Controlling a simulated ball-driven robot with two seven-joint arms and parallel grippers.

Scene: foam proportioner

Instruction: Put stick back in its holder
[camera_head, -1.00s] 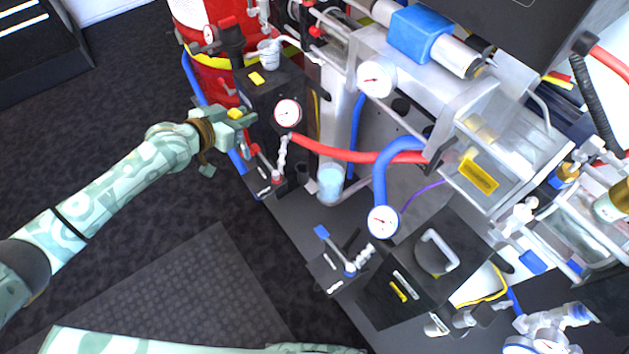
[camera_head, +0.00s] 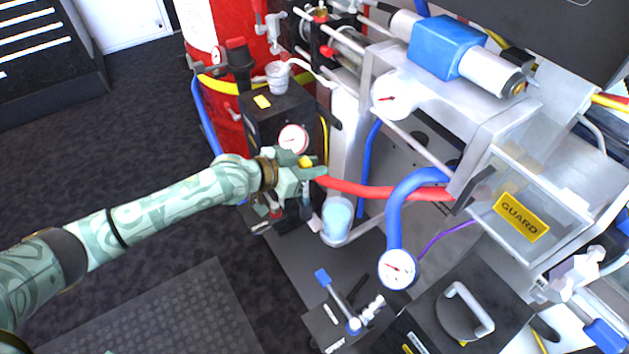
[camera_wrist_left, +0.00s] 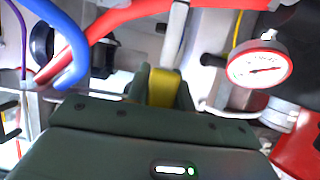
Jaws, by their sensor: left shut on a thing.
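My left gripper (camera_head: 308,168) is in the middle of the head view, in front of the black box with the round gauge. It is shut on a yellow piece (camera_head: 305,161), which looks like the top of the stick. The yellow piece also shows between the fingers in the left wrist view (camera_wrist_left: 160,88). The rest of the stick is mostly hidden; a thin pale part below the fingers may belong to it. A clear cylinder (camera_head: 337,219) with light blue contents stands just below right of the gripper. I cannot tell for sure which part is the holder. My right gripper is not in view.
A red hose (camera_head: 385,192) runs right from beside the gripper. A blue hose (camera_head: 396,215) and a gauge (camera_head: 397,269) stand to its right. A red tank (camera_head: 225,110) is behind left. A blue-handled lever (camera_head: 335,292) is in front. The dark floor at left is open.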

